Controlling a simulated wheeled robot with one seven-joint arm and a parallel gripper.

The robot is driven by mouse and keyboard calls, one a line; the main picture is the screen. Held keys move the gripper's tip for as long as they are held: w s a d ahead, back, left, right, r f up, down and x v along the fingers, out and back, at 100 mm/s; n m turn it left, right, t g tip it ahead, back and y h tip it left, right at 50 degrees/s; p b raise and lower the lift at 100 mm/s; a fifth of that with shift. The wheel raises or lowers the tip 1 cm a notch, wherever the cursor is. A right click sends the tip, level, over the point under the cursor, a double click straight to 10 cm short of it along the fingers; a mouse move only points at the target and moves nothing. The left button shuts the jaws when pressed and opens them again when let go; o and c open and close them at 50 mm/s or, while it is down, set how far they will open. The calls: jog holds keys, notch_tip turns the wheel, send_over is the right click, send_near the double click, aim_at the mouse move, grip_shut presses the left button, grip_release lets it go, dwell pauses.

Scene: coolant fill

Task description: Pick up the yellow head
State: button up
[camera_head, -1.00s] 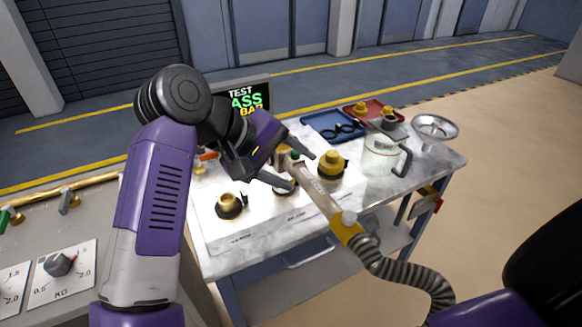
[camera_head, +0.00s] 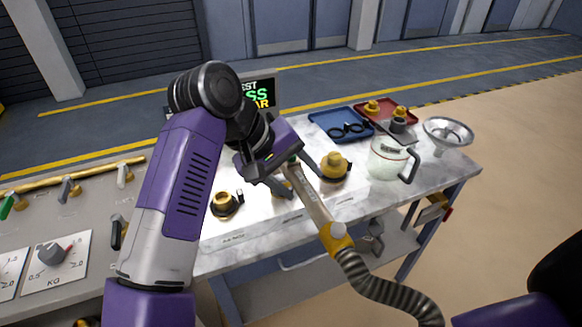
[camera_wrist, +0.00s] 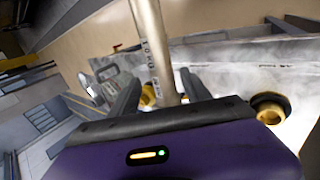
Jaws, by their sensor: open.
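The hose tool has a pale beige shaft (camera_head: 308,195) and a yellow collar (camera_head: 336,238), where a grey ribbed hose (camera_head: 370,278) joins it. Its upper end lies at my gripper (camera_head: 296,174) and is partly hidden. In the wrist view, the shaft (camera_wrist: 153,48) rises between my two open fingers. I cannot tell whether they touch it. A round yellow fitting (camera_head: 335,165) sits on the white panel, just right of my gripper. A second brass-yellow fitting (camera_head: 224,203) sits left of it and also shows at right in the wrist view (camera_wrist: 270,107).
A clear jug (camera_head: 388,160) and a metal funnel (camera_head: 448,132) stand at the bench's right. Behind are a blue tray (camera_head: 325,118) with black rings and a red tray (camera_head: 408,114) with yellow parts. A grey console (camera_head: 90,215) borders the left. A screen (camera_head: 262,92) stands behind my arm.

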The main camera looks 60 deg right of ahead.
jog(key=shift+p+x, duration=0.95)
jog(key=shift+x, duration=1.65)
jog(key=shift+w+a+f, duration=0.15)
jog(key=c, duration=1.2)
grip_shut()
